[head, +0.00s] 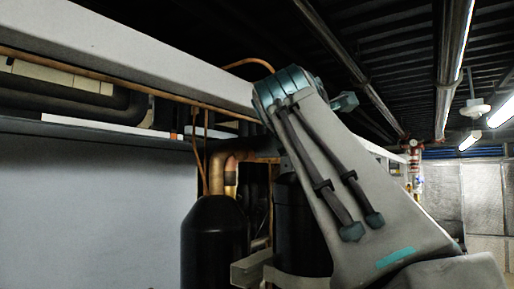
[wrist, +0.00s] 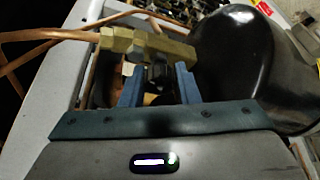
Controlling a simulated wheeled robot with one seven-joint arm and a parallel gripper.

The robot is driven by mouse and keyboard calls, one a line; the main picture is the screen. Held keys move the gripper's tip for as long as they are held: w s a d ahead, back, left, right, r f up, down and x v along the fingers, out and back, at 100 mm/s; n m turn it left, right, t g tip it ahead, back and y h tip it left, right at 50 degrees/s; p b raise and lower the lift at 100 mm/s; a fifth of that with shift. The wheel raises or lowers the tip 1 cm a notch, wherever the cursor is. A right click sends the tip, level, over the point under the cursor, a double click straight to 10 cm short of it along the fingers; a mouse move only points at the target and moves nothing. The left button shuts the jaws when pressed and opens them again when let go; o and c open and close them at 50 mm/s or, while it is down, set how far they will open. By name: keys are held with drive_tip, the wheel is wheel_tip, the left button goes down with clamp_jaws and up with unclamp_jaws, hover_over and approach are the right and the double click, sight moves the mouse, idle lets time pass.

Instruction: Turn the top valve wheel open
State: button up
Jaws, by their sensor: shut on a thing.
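In the wrist view a brass valve body (wrist: 148,44) sits on the end of a copper pipe. A small dark part below it, which looks like the valve wheel (wrist: 157,74), lies between the two blue fingers of my gripper (wrist: 158,82). My gripper is shut on this wheel, one finger on each side. The wheel's rim and spokes are too dark and small to make out, so its turn cannot be told. In the head view my arm covers the area, and the valve and fingers cannot be made out.
A large black cylinder (wrist: 232,65) stands close to the right of the valve. Copper pipe (wrist: 50,37) runs to its left. In the head view black tanks (head: 212,240) stand below a long white beam (head: 130,48), with a grey panel (head: 90,210) at left.

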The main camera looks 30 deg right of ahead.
drive_tip(key=n+g, duration=0.2)
drive_tip(key=n, duration=0.2)
drive_tip(key=shift+g, duration=0.3)
idle(0.4)
drive_tip(key=o, duration=0.7)
drive_tip(key=v, duration=1.3)
drive_tip(key=shift+s+a, duration=0.25)
drive_tip(key=shift+a, duration=0.05)
drive_tip(key=shift+r, duration=0.1)
